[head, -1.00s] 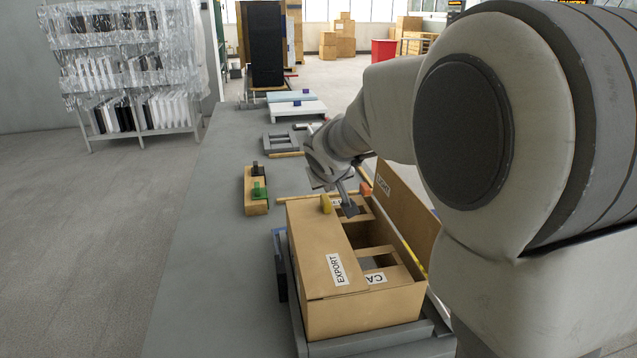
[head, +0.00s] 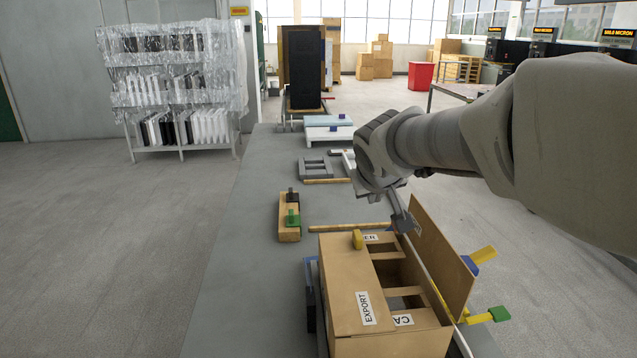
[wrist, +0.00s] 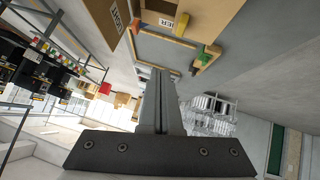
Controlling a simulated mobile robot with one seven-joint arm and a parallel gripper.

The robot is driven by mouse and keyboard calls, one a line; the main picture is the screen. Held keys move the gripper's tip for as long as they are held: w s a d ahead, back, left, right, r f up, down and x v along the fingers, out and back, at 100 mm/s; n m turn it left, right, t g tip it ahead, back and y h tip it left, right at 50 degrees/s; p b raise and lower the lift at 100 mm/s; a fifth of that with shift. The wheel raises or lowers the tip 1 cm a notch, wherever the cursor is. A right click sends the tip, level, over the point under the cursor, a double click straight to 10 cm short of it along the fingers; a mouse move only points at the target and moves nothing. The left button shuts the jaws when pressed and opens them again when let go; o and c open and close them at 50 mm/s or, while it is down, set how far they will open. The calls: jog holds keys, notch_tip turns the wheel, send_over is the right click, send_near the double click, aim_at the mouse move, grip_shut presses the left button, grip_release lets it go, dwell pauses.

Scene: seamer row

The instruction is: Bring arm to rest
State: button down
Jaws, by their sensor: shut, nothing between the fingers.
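My gripper (head: 403,221) is shut and empty. In the head view it hangs beside the upper edge of the raised right flap of the cardboard box, near its far end; I cannot tell if it touches. In the wrist view my gripper (wrist: 158,75) points up the picture with its fingers together. The cardboard box (head: 345,291) has its left flap folded down with an EXPORT label, and its right flap (head: 442,252) standing up. Part of the box also shows at the top of the wrist view (wrist: 228,12).
Grey frames (head: 316,168) and a white slab (head: 330,134) lie farther back. A wrapped rack (head: 178,90) stands at left. The bench's left side is clear.

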jog(key=s+a+f+m+g+y, duration=0.1)
jog(key=s+f+g, duration=0.15)
jog(key=s, duration=1.05)
jog(key=s+a+f+g+y, duration=0.1)
jog(key=s+f, duration=0.2)
jog(key=s, duration=1)
notch_tip(320, 180, up, 12)
jog(key=p, duration=1.2)
jog(key=shift+d+r+p, duration=0.15)
jog(key=shift+p, duration=0.2)
jog(key=shift+s, duration=0.25)
